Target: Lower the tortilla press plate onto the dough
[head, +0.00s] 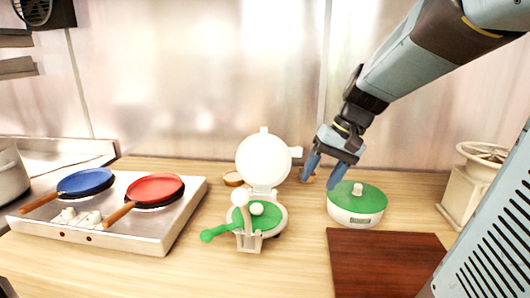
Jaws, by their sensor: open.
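The white tortilla press stands open in the middle of the counter. Its round upper plate (263,160) is raised upright at the back, with a small tab on its right edge. A small pale dough ball (256,209) sits on the green lower surface of the press base (274,224).
A white container with a green lid (357,197) stands just right of my gripper. A dark red board (385,262) lies in front of it. A steel burner (150,226) with a blue pan (86,182) and red pan (154,188) is at left. A beige grinder (464,193) stands at right.

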